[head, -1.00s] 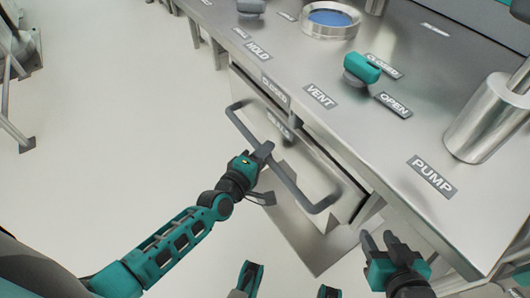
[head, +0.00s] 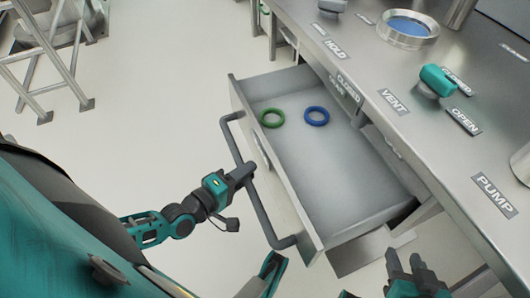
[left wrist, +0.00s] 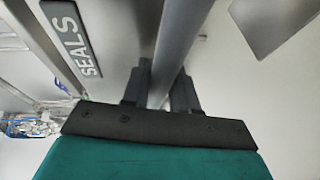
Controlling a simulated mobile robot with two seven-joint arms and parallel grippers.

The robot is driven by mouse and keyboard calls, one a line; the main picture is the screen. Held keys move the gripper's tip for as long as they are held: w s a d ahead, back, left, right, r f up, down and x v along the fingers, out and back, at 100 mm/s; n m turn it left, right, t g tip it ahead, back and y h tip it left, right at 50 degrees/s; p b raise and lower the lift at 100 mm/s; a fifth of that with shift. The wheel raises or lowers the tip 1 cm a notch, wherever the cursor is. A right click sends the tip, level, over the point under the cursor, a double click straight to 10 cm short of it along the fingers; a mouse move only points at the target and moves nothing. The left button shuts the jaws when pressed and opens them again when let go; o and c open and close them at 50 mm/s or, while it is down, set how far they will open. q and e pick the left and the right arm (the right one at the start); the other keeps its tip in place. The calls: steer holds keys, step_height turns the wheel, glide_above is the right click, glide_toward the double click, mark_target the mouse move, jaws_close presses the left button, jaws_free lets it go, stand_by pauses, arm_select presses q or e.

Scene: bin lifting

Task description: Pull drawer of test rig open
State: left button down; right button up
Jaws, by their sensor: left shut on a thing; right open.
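The drawer (head: 338,238) of the steel test rig stands well open in the head view. A green ring (head: 272,118) and a blue ring (head: 317,116) lie inside it, towards its far end. A long grey bar handle (head: 262,208) runs along the drawer's front. My left gripper (head: 246,172) is shut on this handle near its middle. In the left wrist view its two fingers (left wrist: 160,90) straddle the handle bar (left wrist: 178,45). A SEALS label (left wrist: 71,38) shows on the drawer front there. My right gripper (head: 405,268) is open and empty, right of the drawer's near end.
The rig's top carries a teal valve knob (head: 437,80), a round blue window (head: 408,27) and a metal cylinder (head: 522,163) near the PUMP label (head: 495,195). Metal-framed furniture (head: 50,50) stands at the upper left. The pale floor (head: 150,110) left of the drawer is clear.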

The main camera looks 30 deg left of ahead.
arm_select(q)
steer(key=shift+s+a, duration=0.8)
steer(key=shift+s, duration=0.3)
steer(key=c, duration=1)
jaws_free()
steer(key=shift+o, duration=0.2)
steer(key=p+v, duration=0.2)
steer(key=v, duration=1.1)
steer(key=shift+p, duration=0.35)
